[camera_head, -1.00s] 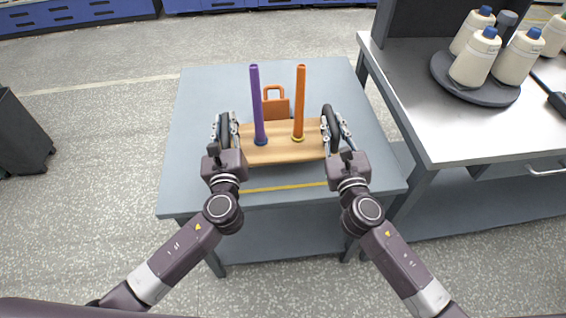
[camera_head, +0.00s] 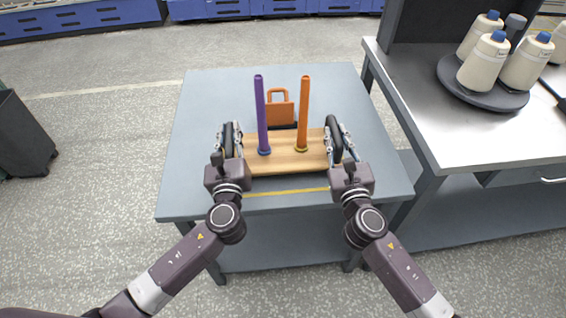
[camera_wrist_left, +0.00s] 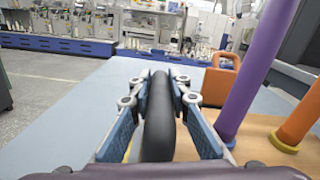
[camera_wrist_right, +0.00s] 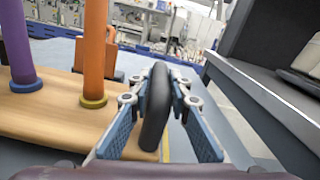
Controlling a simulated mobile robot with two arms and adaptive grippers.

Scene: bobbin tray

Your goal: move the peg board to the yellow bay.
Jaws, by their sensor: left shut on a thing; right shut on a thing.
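The peg board (camera_head: 277,167) is a wooden board with a purple peg (camera_head: 262,118) and an orange peg (camera_head: 303,116) standing upright on it. A dark handle stands at each end. My left gripper (camera_head: 229,140) is shut on the left handle (camera_wrist_left: 158,115). My right gripper (camera_head: 336,138) is shut on the right handle (camera_wrist_right: 155,105). The board looks about level over the grey-blue table (camera_head: 200,100); I cannot tell if it touches it. A yellow line (camera_head: 285,191) runs along the table in front of the board. The rest of the bay's marking is hidden or not visible.
An orange block with a handle (camera_head: 280,112) stands on the table just behind the board. A metal bench (camera_head: 440,140) on the right holds a dark round tray (camera_head: 450,78) with cream bobbins (camera_head: 484,62). The table's left part and back are clear.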

